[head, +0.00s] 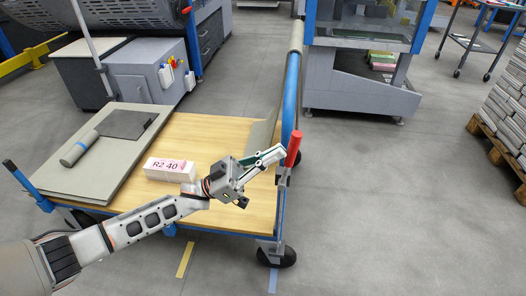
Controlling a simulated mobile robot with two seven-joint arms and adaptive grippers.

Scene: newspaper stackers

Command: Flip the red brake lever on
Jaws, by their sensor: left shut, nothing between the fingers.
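The red brake lever (293,149) stands near the right end of a blue-framed cart (232,199) with a wooden deck. It tilts slightly to the right at the top. My left gripper (281,151) reaches in from the left over the deck. It is shut and empty. Its fingertips are right beside the lever, on its left side; I cannot tell whether they touch it. My right gripper is not in view.
A white block labelled "R2 40" (168,172), grey boards (82,178) and a grey roll (79,149) lie on the deck. The cart's blue handle (290,95) rises at the right. Stacked newspapers (505,105) stand on a pallet far right. The floor between is clear.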

